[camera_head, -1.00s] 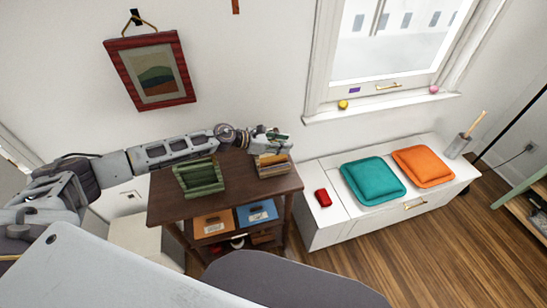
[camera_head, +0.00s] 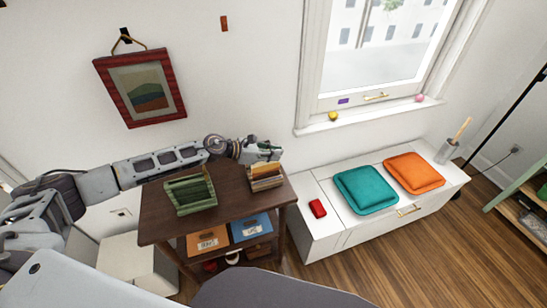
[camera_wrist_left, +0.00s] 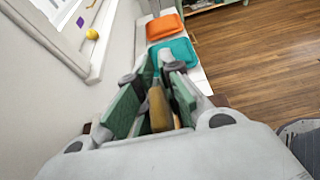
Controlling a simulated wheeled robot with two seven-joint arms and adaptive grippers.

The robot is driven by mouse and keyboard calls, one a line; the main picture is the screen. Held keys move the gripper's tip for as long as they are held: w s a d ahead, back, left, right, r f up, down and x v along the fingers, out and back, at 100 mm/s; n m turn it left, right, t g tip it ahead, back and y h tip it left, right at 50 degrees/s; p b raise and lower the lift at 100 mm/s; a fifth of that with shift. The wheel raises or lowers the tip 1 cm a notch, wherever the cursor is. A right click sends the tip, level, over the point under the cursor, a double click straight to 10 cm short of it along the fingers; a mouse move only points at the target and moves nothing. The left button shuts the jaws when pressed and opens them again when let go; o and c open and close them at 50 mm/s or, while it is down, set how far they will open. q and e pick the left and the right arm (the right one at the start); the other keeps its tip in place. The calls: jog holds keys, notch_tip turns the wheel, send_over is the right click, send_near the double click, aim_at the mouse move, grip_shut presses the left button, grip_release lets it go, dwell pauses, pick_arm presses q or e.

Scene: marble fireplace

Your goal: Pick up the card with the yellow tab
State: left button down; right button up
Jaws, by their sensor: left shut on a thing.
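My left gripper (camera_head: 270,153) is at the top back of a small wooden box (camera_head: 266,184) of upright cards, on the right end of the dark brown table (camera_head: 230,194). In the left wrist view, the gripper (camera_wrist_left: 160,95) is shut on a tan-yellow card (camera_wrist_left: 160,108), seen between its green-sided fingers. The head view does not show clearly whether the card is clear of the box. A yellow tab is too small to make out. My right gripper is not in view.
A green slatted holder (camera_head: 190,194) stands left of the box. Orange (camera_head: 207,241) and blue (camera_head: 251,228) folders are on the lower shelf. A white bench (camera_head: 330,226) with teal (camera_head: 366,190) and orange (camera_head: 414,173) cushions stands right. The wall is close behind.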

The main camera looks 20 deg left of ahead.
pick_arm(q)
notch_tip(320, 180, up, 8)
jog(key=shift+r, duration=0.1)
dwell(0.4)
dwell(0.5)
